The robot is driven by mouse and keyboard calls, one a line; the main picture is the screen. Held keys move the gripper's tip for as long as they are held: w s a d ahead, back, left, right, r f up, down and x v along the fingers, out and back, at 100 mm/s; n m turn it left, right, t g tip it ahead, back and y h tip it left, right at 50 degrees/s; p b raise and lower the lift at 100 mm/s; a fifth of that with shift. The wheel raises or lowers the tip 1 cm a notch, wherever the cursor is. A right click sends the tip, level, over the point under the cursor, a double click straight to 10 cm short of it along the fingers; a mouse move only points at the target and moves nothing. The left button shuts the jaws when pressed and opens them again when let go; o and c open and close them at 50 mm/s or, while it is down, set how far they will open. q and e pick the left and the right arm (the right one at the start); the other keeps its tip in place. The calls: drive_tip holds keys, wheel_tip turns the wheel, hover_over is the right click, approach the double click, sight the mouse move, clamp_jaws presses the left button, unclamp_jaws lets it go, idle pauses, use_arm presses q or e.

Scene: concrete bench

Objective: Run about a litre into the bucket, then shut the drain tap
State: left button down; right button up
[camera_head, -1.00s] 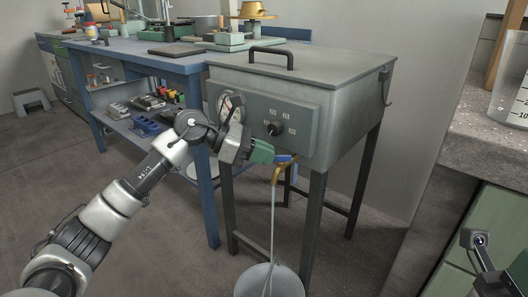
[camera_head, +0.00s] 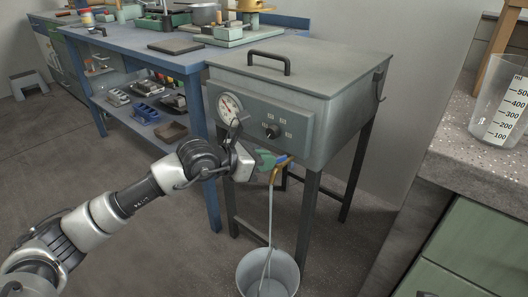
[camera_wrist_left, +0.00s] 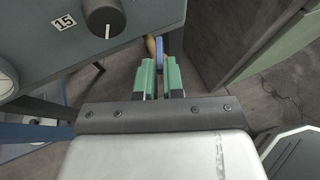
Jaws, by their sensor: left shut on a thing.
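The grey tank (camera_head: 340,95) stands on dark legs, with a dial gauge (camera_head: 229,106) and a black knob (camera_head: 272,131) on its front. A brass drain tap (camera_head: 276,173) with a blue lever (camera_head: 284,161) sticks out below its front. My left gripper (camera_head: 272,160) is at the tap, its green fingers shut on the blue lever; the wrist view shows the lever (camera_wrist_left: 160,48) at the fingertips. A thin pale strand hangs from the spout into the grey bucket (camera_head: 250,262) on the floor; I cannot tell whether it is water or hose. The bucket's level is unclear. My right gripper is out of view.
A blue workbench (camera_head: 130,46) with tools and a lower shelf stands at the left. At the right, a speckled counter (camera_head: 460,150) over green drawers holds a clear measuring jug (camera_head: 500,110). Floor around the bucket is clear.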

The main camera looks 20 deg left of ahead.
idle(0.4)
use_arm(q)
drive_tip(key=c, duration=1.2)
unclamp_jaws()
drive_tip(key=shift+c, duration=0.2)
drive_tip(key=p+v, duration=0.2)
drive_tip(key=v, duration=0.8)
drive_tip(key=shift+s+a+r, duration=0.2)
drive_tip(key=shift+s, duration=0.1)
